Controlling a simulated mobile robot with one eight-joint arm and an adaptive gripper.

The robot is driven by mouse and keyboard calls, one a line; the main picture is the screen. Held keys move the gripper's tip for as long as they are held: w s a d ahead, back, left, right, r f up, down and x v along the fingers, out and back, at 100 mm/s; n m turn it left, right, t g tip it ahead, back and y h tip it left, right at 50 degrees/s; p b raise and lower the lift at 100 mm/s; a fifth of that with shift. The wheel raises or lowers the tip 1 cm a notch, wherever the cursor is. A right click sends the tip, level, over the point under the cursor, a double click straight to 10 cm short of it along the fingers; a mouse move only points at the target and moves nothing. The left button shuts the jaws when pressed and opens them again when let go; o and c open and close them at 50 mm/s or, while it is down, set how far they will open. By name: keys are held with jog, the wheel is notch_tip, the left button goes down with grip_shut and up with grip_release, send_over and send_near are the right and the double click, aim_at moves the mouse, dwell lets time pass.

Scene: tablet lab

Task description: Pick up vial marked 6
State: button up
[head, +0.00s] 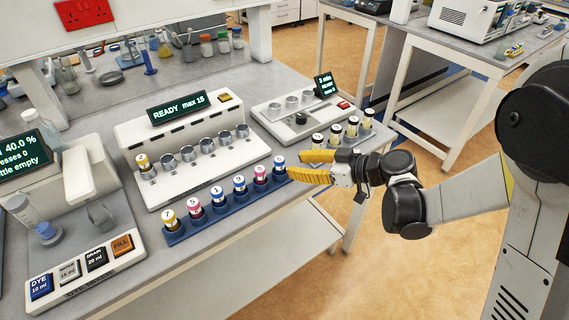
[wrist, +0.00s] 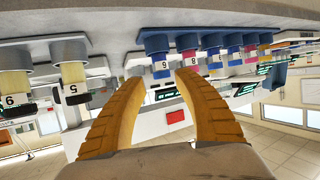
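A blue rack (head: 225,215) holds a row of vials with yellow, pink and blue caps. Its right-end blue vial (head: 279,168) is closest to my fingertips; in the wrist view this vial (wrist: 158,55), seen upside down, carries a digit that is 6 or 9. Several black-topped vials stand to the right; one (wrist: 14,85) also carries a 6 or 9, and its neighbour (wrist: 74,75) a 5. I cannot tell which is the 6. My gripper (head: 295,165) has its yellow fingers apart, just right of the rack's end. They are empty in the wrist view (wrist: 160,80).
Behind the rack is a white machine (head: 190,150) reading "READY max 15", with one vial (head: 145,163) in its left socket. A smaller white device (head: 290,115) stands behind right. A dye station (head: 85,260) is at left. Floor is open at front right.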

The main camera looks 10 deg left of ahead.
aim_at(279, 164)
jog(key=b+x, duration=0.2)
jog(key=x, duration=0.5)
jog(key=shift+s+f+b, duration=0.15)
jog(key=shift+f+b, duration=0.05)
jog(key=shift+b, duration=0.1)
jog(key=shift+d, duration=0.15)
grip_shut()
